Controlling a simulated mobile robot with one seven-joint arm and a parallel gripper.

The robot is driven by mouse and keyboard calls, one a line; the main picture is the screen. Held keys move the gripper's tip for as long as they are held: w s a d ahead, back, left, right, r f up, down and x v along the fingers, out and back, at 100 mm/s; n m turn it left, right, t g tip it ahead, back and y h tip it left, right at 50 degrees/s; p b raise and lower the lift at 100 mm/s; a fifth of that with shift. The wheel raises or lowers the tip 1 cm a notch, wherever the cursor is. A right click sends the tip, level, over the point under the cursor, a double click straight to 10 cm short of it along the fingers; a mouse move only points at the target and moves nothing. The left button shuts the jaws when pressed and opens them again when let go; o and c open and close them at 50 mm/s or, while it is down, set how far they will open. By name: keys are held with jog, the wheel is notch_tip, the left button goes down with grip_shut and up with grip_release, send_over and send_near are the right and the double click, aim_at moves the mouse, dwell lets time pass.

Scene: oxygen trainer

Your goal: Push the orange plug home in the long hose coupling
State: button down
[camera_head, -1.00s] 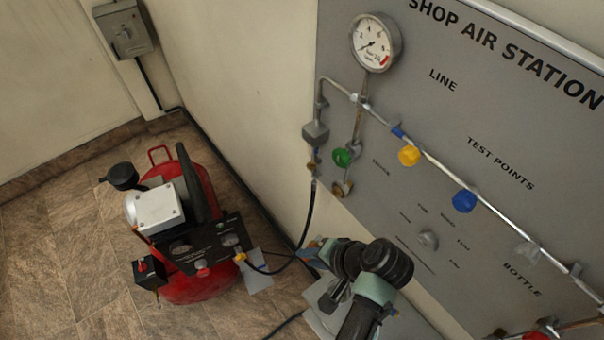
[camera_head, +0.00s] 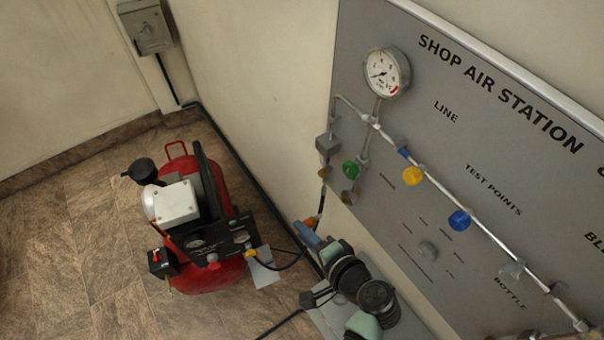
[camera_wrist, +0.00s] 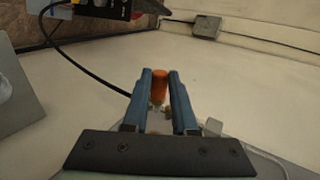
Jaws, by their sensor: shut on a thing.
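The orange plug (camera_wrist: 159,82) shows in the wrist view as a short upright cylinder between the two blue fingers of my gripper (camera_wrist: 160,73), which is shut on it. In the head view, the orange plug (camera_head: 309,222) is a small patch at the tip of my gripper (camera_head: 305,232), below the left end of the panel. A black hose (camera_head: 321,202) hangs from the panel's fittings and passes close to the gripper. The coupling is not clearly visible, so I cannot tell how the plug sits in it.
A red compressor (camera_head: 205,275) stands on the tiled floor to the left of my arm. The grey station panel (camera_head: 440,150) on the right carries a gauge (camera_head: 386,71) and green, yellow and blue knobs. A grey box (camera_head: 147,27) hangs on the far wall.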

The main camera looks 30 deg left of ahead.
jog(key=shift+w+d+b, duration=0.35)
jog(key=shift+w, duration=0.45)
jog(key=shift+w+d+b, duration=0.35)
jog(key=shift+w+d, duration=0.05)
jog(key=shift+w, duration=0.4)
jog(key=shift+w+d+b, duration=0.35)
jog(key=shift+w, duration=0.45)
jog(key=shift+w+d+b, duration=0.35)
jog(key=shift+w+b, duration=0.05)
jog(key=shift+w, duration=0.3)
jog(key=shift+w+d+b, duration=0.3)
jog(key=shift+w+b, duration=0.05)
jog(key=shift+w, duration=0.3)
jog(key=c, duration=0.6)
grip_release()
jog(key=shift+s, duration=0.1)
jog(key=b+v, duration=0.3)
jog(key=v, duration=1)
